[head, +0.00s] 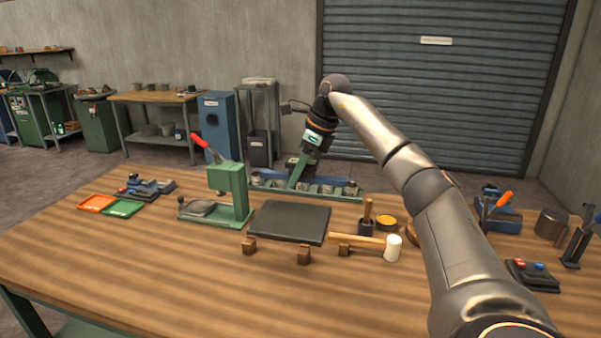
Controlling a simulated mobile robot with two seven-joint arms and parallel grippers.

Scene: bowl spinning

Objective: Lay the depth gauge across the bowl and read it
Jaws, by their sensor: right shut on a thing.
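My right gripper (302,166) is at the end of the arm from the right, pointing down over a long green rack (268,187) at the back of the table. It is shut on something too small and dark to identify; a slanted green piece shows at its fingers. Several small grey metal cups stand along the rack; I cannot tell whether one is the bowl. I cannot pick out the depth gauge with certainty. My left gripper is not in view.
A green press (230,190) with a red handle stands left of a dark flat plate (288,222). A white-headed mallet (392,248) lies in front. Orange (97,203) and green (122,208) trays are at left, a metal pot (549,224) at right. The table's front left is clear.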

